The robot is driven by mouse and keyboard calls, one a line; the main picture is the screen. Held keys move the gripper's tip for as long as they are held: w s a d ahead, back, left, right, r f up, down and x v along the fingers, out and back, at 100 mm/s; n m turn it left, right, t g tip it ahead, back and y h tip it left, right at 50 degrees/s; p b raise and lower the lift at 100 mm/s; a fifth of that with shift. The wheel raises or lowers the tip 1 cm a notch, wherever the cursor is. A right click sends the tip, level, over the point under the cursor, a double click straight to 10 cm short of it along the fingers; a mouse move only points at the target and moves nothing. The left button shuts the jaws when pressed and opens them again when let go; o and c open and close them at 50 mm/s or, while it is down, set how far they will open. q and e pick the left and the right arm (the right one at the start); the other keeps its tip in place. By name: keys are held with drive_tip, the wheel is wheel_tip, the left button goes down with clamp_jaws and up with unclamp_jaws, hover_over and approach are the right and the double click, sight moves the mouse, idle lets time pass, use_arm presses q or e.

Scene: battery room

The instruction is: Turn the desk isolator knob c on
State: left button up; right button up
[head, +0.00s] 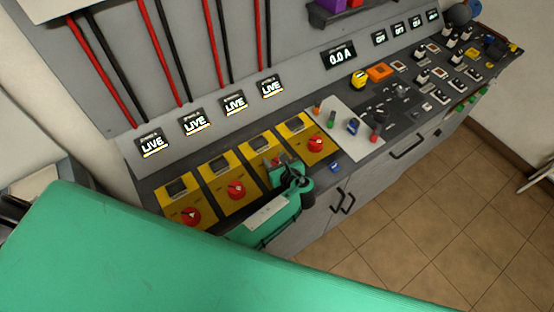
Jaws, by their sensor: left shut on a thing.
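Four yellow isolator panels stand in a row on the desk. Red knobs show on the first (192,215), the second (236,189) and the fourth (316,144). The third yellow panel (257,148), taken as c by its place in the row, has my green left gripper (279,168) over it. The left gripper is shut on the third knob, which is mostly hidden behind the fingers. Its pointer direction cannot be read. My right gripper is not in view.
Lit displays reading LIVE (195,123) stand behind the panels, and a meter (339,56) shows 0.0 A. A pale plate (345,123) with small coloured parts lies to the right. Black handles (343,201) stick out from the cabinet front.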

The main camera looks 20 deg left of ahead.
use_arm(q)
drive_tip(key=shift+s+a+n+g+y+b, duration=0.1)
drive_tip(key=shift+s+n+g+y+b, duration=0.05)
drive_tip(key=shift+n+g+y, duration=0.7)
drive_tip(key=shift+s+a+n+g+y+b, duration=0.15)
drive_tip(key=shift+n+g+y, duration=0.4)
drive_tip(key=shift+n+g, duration=0.45)
drive_tip(key=o, duration=1)
drive_tip(key=shift+g, duration=0.25)
